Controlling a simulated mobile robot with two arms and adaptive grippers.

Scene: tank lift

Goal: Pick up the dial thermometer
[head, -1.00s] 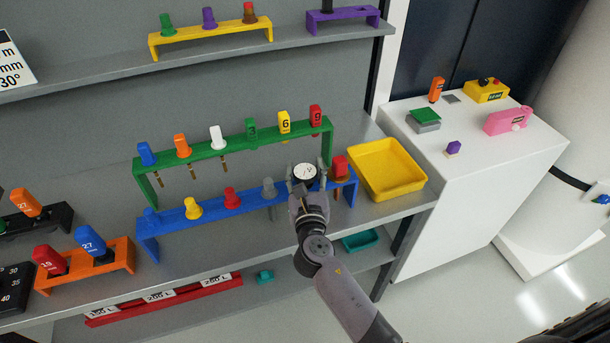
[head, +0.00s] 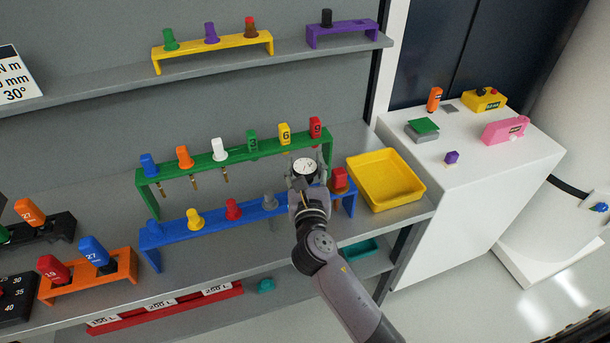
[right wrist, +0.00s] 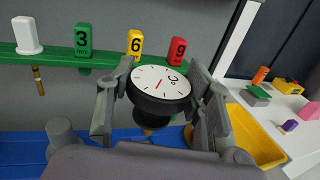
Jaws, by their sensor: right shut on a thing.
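The dial thermometer (head: 305,168) has a round white face with a red needle and a black rim. In the right wrist view the dial thermometer (right wrist: 160,85) sits between the two fingers, its face marked °C. My right gripper (head: 305,178) is shut on it, above the blue rack (head: 213,224); the fingers also show in the right wrist view (right wrist: 155,100). The thermometer's lower part is hidden by the gripper. My left gripper is not in view.
A green rack (head: 236,155) with coloured numbered tools stands just behind. A yellow tray (head: 418,190) lies to the right on the shelf. Beyond it is a white cabinet (head: 470,195) with small items. An orange rack (head: 125,262) stands at the left.

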